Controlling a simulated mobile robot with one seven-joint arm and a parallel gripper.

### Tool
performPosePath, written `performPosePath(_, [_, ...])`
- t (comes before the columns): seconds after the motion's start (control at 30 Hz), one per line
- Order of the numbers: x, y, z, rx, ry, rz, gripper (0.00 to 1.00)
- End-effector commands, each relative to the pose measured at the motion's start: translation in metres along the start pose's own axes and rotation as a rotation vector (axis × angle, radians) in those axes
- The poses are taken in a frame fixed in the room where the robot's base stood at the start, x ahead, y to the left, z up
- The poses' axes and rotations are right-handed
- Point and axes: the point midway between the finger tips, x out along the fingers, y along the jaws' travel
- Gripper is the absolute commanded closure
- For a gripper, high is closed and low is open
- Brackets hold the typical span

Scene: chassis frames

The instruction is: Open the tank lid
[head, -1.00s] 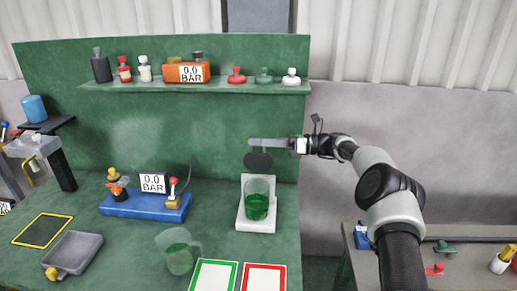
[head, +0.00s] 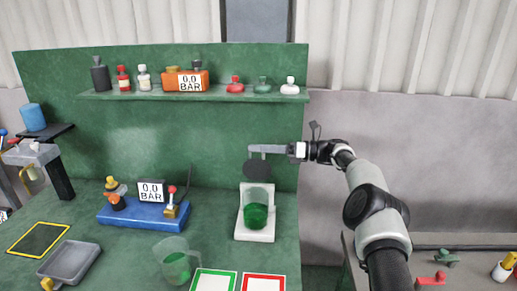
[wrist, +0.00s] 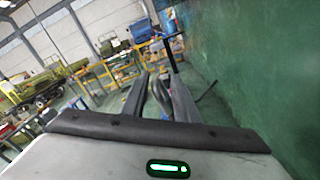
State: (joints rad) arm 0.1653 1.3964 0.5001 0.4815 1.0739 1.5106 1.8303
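The tank is a clear container (head: 257,213) holding green liquid, on a white stand (head: 255,235) at the right end of the green bench. A dark round lid (head: 257,170) stands upright above the tank's rear rim, its flat face towards the head camera, so the tank's top looks uncovered. My gripper (head: 258,151) reaches in from the right, fingers pointing left, just above the lid's top edge. Whether they touch cannot be told. In the wrist view my gripper's dark fingers (wrist: 155,97) look apart, with no held thing clear between them.
A green back panel (head: 150,140) rises close behind the tank. A shelf (head: 190,95) with bottles and a gauge runs above. A blue gauge base (head: 143,212), a clear jug (head: 178,264) and green and red framed cards (head: 263,285) share the bench.

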Motion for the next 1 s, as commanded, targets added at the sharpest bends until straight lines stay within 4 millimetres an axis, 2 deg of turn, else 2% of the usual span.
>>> performPosePath(0.27, [-0.003, 0.0, 0.002, -0.004, -0.003, -0.001, 0.73])
performPosePath(0.37, [-0.013, 0.0, 0.001, -0.005, -0.003, -0.002, 0.73])
performPosePath(0.6, [-0.055, -0.002, -0.001, -0.005, -0.004, -0.002, 0.73])
performPosePath(0.8, [-0.071, -0.001, -0.001, -0.004, -0.003, -0.002, 0.73])
performPosePath(1.0, [-0.075, 0.001, 0.001, -0.002, -0.002, -0.001, 0.73])
